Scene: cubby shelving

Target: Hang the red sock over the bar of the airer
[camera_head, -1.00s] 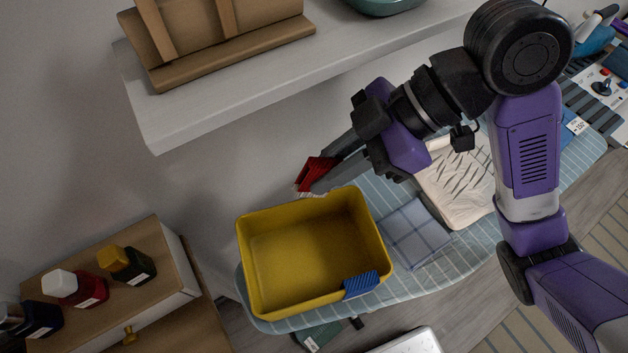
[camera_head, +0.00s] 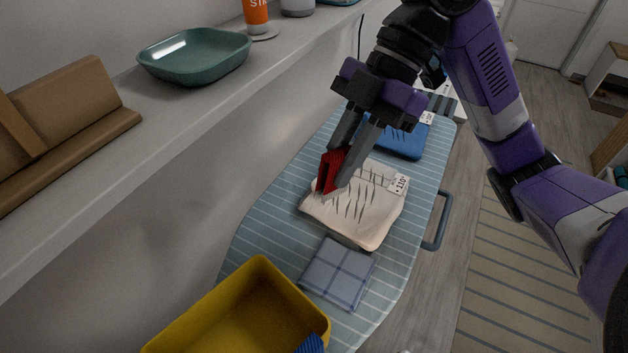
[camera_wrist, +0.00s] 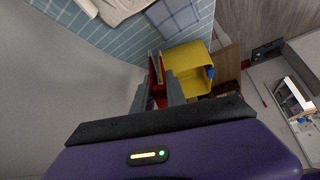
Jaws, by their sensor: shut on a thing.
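A red sock (camera_head: 329,170) with a pale edge is pinched between the fingertips of my gripper (camera_head: 342,165). In the head view the gripper appears over the cream folded cloth on the ironing board, and the sock seems to be held above it. In the wrist view the red sock (camera_wrist: 157,78) shows as a narrow strip between the two grey fingers of my gripper (camera_wrist: 158,88). No airer or bar can be made out in either view.
The striped ironing board (camera_head: 262,226) carries a cream folded cloth (camera_head: 372,222), a checked cloth (camera_head: 338,273), a blue folded cloth (camera_head: 404,142) and a yellow tub (camera_head: 262,275). A white shelf (camera_head: 165,128) with a green dish (camera_head: 195,57) runs along the left.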

